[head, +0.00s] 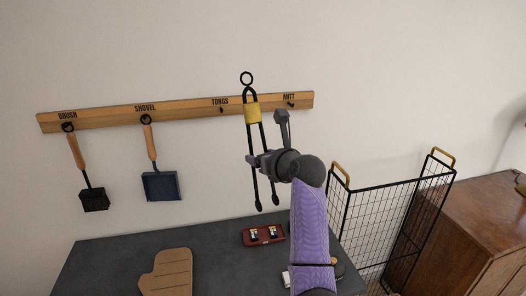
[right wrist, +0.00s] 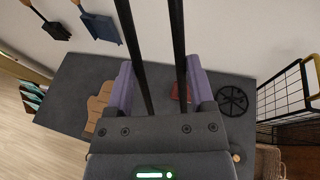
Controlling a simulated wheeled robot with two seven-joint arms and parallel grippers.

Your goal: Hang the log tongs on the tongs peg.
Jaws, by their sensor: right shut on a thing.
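The black log tongs (head: 253,112), with a ring at the top and a yellow band, hang upright in my right gripper (head: 267,163). The gripper is shut on their two legs, which also show between its fingers in the right wrist view (right wrist: 179,50). The tongs peg (head: 221,109) sits under the TONGS label on the wooden rail (head: 185,111). The tongs' ring is to the right of that peg and above the rail in the head view, apart from the peg. My left gripper is not in view.
The brush (head: 93,198) and shovel (head: 160,185) hang at the left of the rail. The MITT peg (head: 291,104) is bare. A tan mitt (head: 167,272) and a red tray (head: 262,235) lie on the dark table (head: 100,263). A wire basket (head: 385,215) stands at the right.

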